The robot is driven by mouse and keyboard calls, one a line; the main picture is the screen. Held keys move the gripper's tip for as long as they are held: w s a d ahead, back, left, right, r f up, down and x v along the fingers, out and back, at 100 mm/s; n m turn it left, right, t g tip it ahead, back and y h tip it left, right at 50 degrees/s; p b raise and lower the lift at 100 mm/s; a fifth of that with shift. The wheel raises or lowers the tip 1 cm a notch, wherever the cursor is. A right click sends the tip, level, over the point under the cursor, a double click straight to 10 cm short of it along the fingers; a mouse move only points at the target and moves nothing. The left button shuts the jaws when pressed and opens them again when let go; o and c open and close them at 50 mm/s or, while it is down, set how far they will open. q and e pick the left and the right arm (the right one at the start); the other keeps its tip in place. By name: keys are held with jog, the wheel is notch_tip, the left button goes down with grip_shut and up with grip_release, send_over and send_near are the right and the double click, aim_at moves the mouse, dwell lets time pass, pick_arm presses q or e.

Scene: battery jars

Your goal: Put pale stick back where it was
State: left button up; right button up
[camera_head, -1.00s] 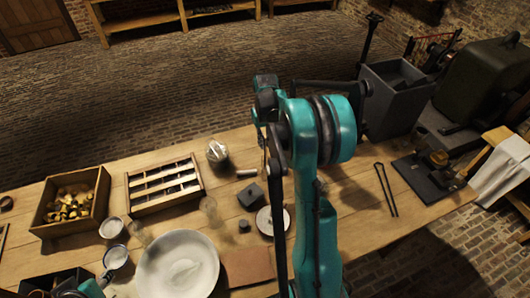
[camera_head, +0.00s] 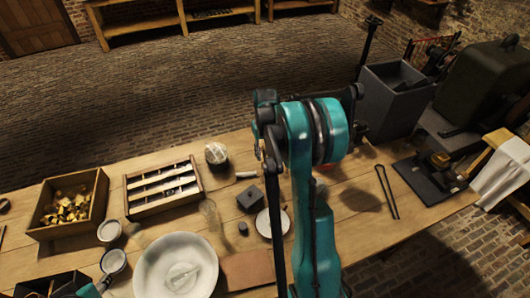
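A short pale stick (camera_head: 246,174) lies on the wooden table, left of my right arm and near a dark square block (camera_head: 250,199). I cannot tell whether it is the task's stick. My raised teal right arm fills the middle of the view. What shows of its gripper (camera_head: 262,151) is a small part beside the dark links, so I cannot see whether it is open or holds anything. A little teal of my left arm shows at the bottom left; its gripper is not in view.
A slotted wooden tray (camera_head: 131,211), a box of brass pieces (camera_head: 103,193), white cups, a white plate (camera_head: 143,285) and a clear glass stand left. A saucer (camera_head: 263,224) is close to my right arm. Tongs (camera_head: 386,190) lie right, with bare table around them.

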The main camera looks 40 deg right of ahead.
jog(key=shift+r, duration=0.35)
notch_tip(320, 180, up, 11)
jog(key=p, duration=0.3)
jog(key=s+a+r+n+t, duration=0.1)
jog(key=s+a+r+t, duration=0.15)
jog(key=a+r, duration=0.45)
jog(key=s+a+f+n+t, duration=0.1)
jog(key=s+a+t, duration=0.1)
jog(key=s+a, duration=0.5)
jog(key=s+a+f+n+t, duration=0.1)
jog(key=s+a+f+t, duration=0.1)
jog(key=s+a, duration=0.5)
jog(key=a, duration=0.5)
jog(key=shift+n+t, duration=0.3)
jog(key=shift+t, duration=0.05)
notch_tip(320, 180, down, 8)
jog(key=b, duration=0.8)
